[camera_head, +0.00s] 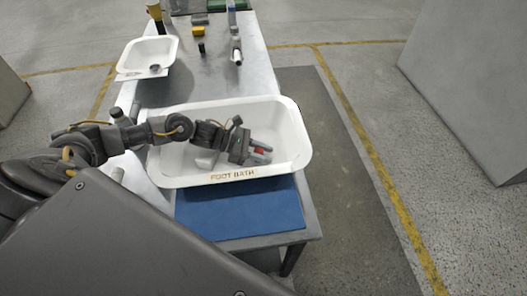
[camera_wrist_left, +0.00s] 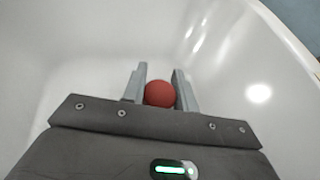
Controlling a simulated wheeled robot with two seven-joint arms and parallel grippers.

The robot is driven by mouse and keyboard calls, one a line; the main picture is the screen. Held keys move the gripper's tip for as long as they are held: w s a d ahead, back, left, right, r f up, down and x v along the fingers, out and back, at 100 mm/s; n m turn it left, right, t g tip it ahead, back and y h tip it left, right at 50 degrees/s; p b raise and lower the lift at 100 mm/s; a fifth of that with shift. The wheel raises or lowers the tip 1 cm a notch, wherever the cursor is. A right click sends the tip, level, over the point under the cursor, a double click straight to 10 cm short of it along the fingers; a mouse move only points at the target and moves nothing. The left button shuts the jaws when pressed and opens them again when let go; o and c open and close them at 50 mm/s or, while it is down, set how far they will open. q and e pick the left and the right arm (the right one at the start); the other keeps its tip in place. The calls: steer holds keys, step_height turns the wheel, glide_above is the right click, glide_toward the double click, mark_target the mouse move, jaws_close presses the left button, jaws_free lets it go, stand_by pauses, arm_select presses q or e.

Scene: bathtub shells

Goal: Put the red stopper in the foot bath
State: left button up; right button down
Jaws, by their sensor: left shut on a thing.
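The red stopper (camera_wrist_left: 160,94) sits between the fingers of my left gripper (camera_wrist_left: 158,88), which is shut on it. In the head view the left gripper (camera_head: 262,152) is over or inside the white foot bath (camera_head: 294,130), toward its right part, with a bit of the red stopper (camera_head: 259,150) showing. The foot bath carries a "FOOT BATH" label on its near side. The left wrist view shows the bath's smooth white inside (camera_wrist_left: 80,40) around the gripper. I cannot tell whether the stopper touches the bath's floor. My right gripper is not in view.
A smaller white basin (camera_head: 150,50) stands at the back left of the metal table (camera_head: 250,75). A blue mat (camera_head: 240,210) lies in front of the bath.

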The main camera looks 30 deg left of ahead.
arm_select(q)
steer(key=shift+f, duration=0.15)
steer(key=o, duration=0.9)
steer(key=shift+o, duration=0.2)
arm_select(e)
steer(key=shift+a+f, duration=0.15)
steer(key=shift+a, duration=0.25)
arm_select(q)
steer(key=shift+r, duration=0.25)
steer(key=shift+s+a, duration=0.1)
steer(key=shift+a, duration=0.25)
steer(key=b+v, duration=0.3)
steer(key=v, duration=0.7)
steer(key=shift+s+a, duration=0.15)
steer(key=shift+a, duration=0.05)
steer(key=shift+s+a+r, duration=0.15)
steer(key=shift+a+r, duration=0.1)
steer(key=shift+a, duration=0.05)
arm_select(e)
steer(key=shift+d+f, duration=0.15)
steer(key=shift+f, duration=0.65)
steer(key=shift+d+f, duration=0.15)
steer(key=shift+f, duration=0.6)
